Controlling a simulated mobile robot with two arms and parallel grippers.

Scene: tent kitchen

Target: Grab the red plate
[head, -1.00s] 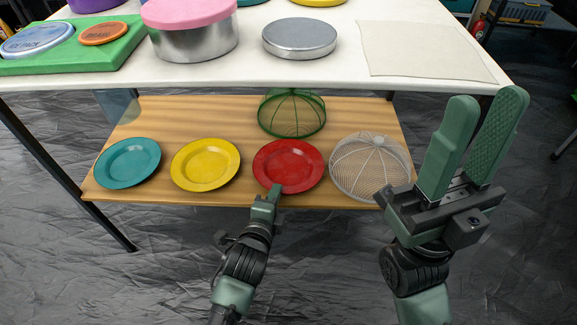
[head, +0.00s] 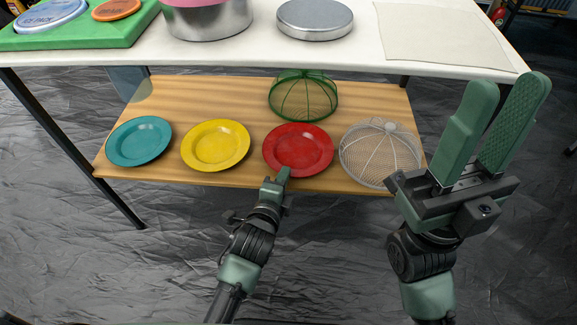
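The red plate (head: 298,149) lies on the wooden lower shelf (head: 230,95), between a yellow plate and a white mesh dome. My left gripper (head: 283,175) is at the plate's near rim, with its fingertips overlapping the rim in the head view. I cannot tell whether its fingers are closed on the rim or only beside it. My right gripper (head: 497,125) is raised at the right, in front of the table, with two green fingers apart and nothing between them.
A yellow plate (head: 216,145) and a teal plate (head: 139,141) lie left of the red one. A white mesh dome (head: 380,154) stands close at its right, and a green mesh dome (head: 303,95) behind it. The white tabletop (head: 240,55) overhangs the shelf, bearing tins.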

